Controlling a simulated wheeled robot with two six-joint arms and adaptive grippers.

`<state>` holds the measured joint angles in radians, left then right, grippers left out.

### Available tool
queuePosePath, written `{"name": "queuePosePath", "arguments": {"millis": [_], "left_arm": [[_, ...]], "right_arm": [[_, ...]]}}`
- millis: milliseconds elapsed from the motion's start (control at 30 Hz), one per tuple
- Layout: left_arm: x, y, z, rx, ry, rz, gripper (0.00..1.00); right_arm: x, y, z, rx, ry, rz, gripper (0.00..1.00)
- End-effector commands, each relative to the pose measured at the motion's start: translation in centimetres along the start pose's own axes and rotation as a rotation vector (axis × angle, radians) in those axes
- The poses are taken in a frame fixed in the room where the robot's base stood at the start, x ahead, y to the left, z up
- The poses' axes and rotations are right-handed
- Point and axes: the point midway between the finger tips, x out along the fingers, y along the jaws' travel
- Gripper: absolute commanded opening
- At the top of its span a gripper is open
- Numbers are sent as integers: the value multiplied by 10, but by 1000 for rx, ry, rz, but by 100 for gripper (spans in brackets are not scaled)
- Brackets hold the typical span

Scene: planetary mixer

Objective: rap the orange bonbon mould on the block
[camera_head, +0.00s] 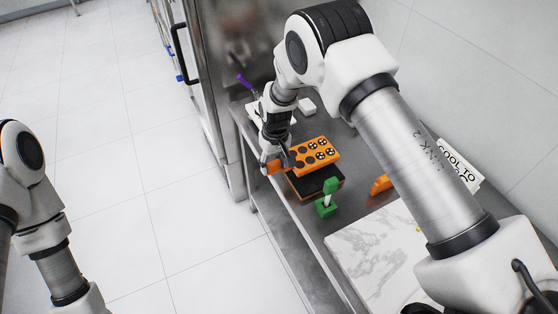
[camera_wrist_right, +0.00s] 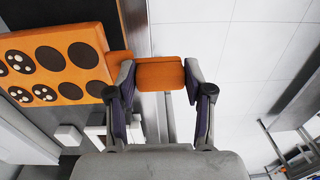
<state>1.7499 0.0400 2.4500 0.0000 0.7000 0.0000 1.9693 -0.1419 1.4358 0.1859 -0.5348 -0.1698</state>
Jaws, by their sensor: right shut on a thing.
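The orange bonbon mould (camera_head: 316,153) has rows of round cavities, some dark and some with pale spots. It also shows in the right wrist view (camera_wrist_right: 62,62). My right gripper (camera_head: 277,164) is shut on the mould's orange end tab, which sits between both fingers in the right wrist view (camera_wrist_right: 160,76). The block (camera_head: 318,183) has a black top and an orange edge. The mould overlaps its far part in the head view; I cannot tell whether they touch. My left arm shows at the left edge, but its gripper is out of view.
A green stand (camera_head: 327,203) is close in front of the block. A white marbled slab (camera_head: 375,255) covers the near counter. White pieces and a purple-handled tool (camera_head: 244,80) are at the far end.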

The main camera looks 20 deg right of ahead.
Motion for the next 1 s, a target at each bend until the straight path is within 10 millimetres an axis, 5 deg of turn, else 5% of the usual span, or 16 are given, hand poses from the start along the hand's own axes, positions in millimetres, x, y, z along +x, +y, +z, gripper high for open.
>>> {"name": "queuePosePath", "arguments": {"millis": [400,600,1000], "left_arm": [[5,0,0,0,0,0,48],[41,0,0,0,0,0,48],[15,0,0,0,0,0,48]], "right_arm": [[9,1,0,0,3,-13,0],[57,3,0,1,2,-14,0],[23,2,-1,1,4,-13,0]]}}
